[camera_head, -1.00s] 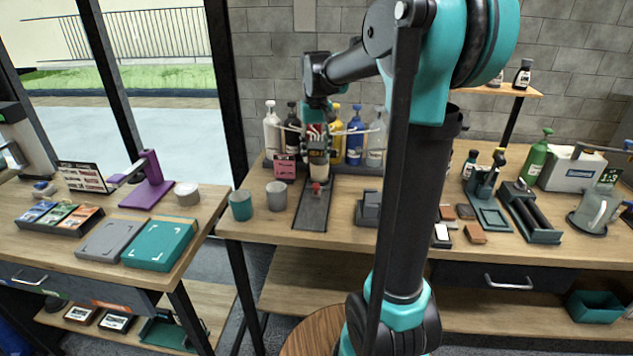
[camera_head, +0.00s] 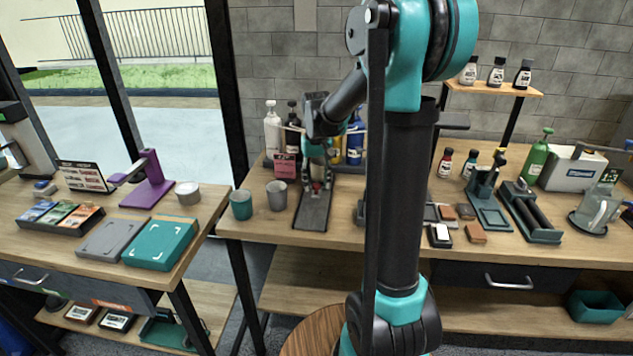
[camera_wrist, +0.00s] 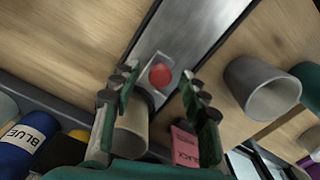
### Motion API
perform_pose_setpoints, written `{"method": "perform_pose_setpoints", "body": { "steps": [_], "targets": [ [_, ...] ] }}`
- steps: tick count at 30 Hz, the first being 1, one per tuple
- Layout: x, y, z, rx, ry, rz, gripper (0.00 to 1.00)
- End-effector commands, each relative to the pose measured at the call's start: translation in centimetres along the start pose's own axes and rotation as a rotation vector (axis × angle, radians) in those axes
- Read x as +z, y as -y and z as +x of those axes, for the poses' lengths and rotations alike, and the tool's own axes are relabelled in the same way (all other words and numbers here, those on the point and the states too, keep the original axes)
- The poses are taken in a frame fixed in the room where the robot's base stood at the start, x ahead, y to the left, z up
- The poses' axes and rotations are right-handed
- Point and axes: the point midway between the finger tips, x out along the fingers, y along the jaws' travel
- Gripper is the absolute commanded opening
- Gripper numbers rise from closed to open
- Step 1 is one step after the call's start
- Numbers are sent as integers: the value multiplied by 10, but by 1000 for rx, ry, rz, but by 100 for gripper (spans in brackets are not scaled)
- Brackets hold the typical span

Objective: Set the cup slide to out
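The cup slide is a dark flat track (camera_head: 312,212) running front to back on the workbench; it also shows in the wrist view (camera_wrist: 205,25). A round red knob (camera_wrist: 160,76) sits on its metal carriage plate (camera_wrist: 150,60), at the far part of the track. A pale cup (camera_wrist: 132,128) stands beside the knob, partly behind the left finger. My gripper (camera_wrist: 158,90) is open, with one finger on each side of the knob and apart from it. In the head view my gripper (camera_head: 317,172) hangs low over the far part of the track and hides the cup.
Two cups, teal (camera_head: 241,205) and grey (camera_head: 277,195), stand left of the track. A pink card (camera_head: 285,167) and several bottles, one blue (camera_head: 355,140), stand behind it. The track's front part is clear.

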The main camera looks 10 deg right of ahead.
Motion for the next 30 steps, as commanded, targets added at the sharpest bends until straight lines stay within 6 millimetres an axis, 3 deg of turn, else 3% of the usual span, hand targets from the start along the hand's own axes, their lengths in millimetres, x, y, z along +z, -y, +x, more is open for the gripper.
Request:
{"method": "perform_pose_setpoints", "body": {
  "steps": [2,10,23,30],
  "targets": [
    [0,0,0,0,0,0,34],
    [0,0,0,0,0,0,1],
    [5,2,0,0,0,0,0],
    [36,15,0,0,0,-3,0]
  ]
}}
